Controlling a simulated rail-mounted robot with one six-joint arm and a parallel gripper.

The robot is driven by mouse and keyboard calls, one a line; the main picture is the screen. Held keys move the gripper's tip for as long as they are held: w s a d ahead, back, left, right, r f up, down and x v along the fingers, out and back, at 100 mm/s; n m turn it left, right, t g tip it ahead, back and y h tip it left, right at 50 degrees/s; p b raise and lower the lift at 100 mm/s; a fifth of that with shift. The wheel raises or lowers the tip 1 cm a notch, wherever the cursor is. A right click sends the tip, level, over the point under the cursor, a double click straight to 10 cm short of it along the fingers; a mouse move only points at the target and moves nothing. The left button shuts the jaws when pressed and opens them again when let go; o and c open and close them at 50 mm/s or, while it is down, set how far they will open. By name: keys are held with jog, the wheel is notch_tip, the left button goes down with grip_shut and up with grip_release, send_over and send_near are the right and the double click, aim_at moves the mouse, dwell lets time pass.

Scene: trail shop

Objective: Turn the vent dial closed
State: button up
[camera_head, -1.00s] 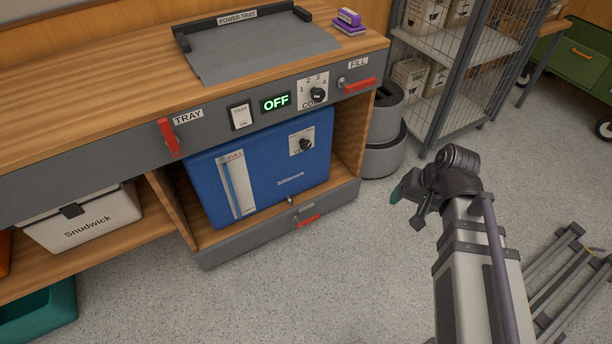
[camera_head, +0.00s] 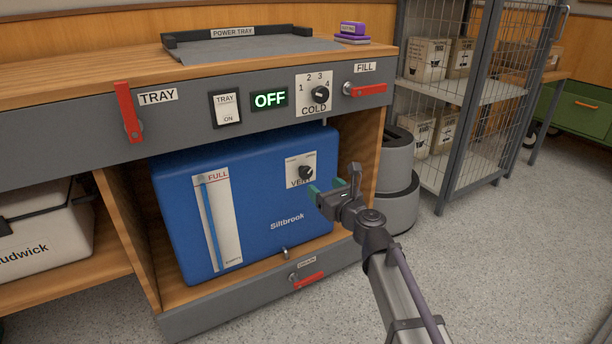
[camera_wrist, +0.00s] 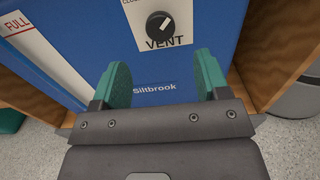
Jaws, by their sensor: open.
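The vent dial (camera_head: 305,171) is a black knob on a white plate on the front of the blue Siltbrook tank (camera_head: 258,200). In the wrist view the dial (camera_wrist: 160,26) is at the top centre, above the word VENT, with a white mark slanting to the upper right. My gripper (camera_head: 334,182) is open and empty, just right of and slightly below the dial in the head view. In the wrist view its teal fingertips (camera_wrist: 163,75) are spread wide below the dial, one at either side. The dial is not between them. Part of the plate's upper lettering is cut off there.
The tank sits in a wooden bay under a grey panel with a red tray lever (camera_head: 128,112), a cold knob (camera_head: 320,95) and a red fill lever (camera_head: 368,90). A red drain lever (camera_head: 308,280) is below. Grey bins (camera_head: 398,180) and a wire cage stand at right.

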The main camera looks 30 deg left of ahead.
aim_at(307, 173)
jog(key=x, duration=1)
jog(key=shift+w+a, duration=0.1)
jog(key=c, duration=0.9)
